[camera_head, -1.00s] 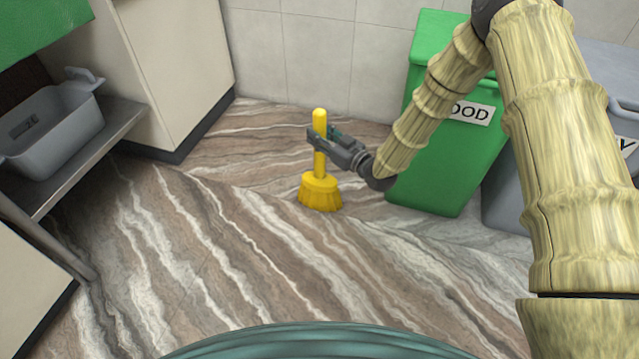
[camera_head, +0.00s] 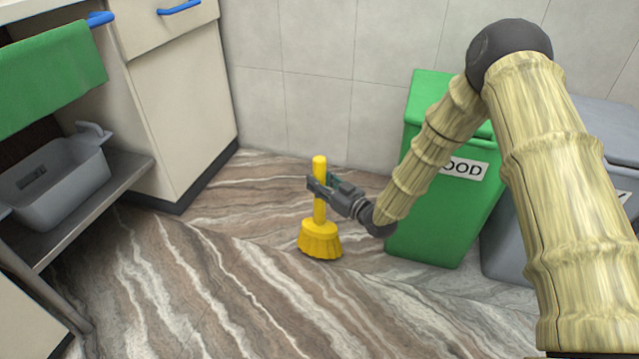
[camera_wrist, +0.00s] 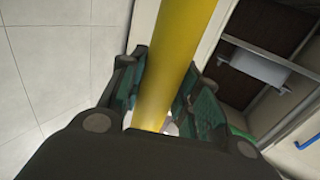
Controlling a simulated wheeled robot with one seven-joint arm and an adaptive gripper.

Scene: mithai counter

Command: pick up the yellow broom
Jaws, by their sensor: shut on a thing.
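The yellow broom (camera_head: 320,239) is upright, bristles down, over the marbled floor in the head view. I cannot tell for sure whether its bristles touch the floor. My gripper (camera_head: 319,188) is shut on the handle, around its middle, coming from the right. In the wrist view the yellow handle (camera_wrist: 174,60) runs between the fingers of my gripper (camera_wrist: 165,95), which lie on both sides of it. The broom's head is hidden in the wrist view.
A green bin (camera_head: 436,215) marked "OOD" stands close right of my gripper, with a grey bin (camera_head: 510,240) beyond it. A tiled wall (camera_head: 310,110) is behind. A cabinet (camera_head: 180,100) and a shelf with a grey tub (camera_head: 55,180) are at left. The front floor is clear.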

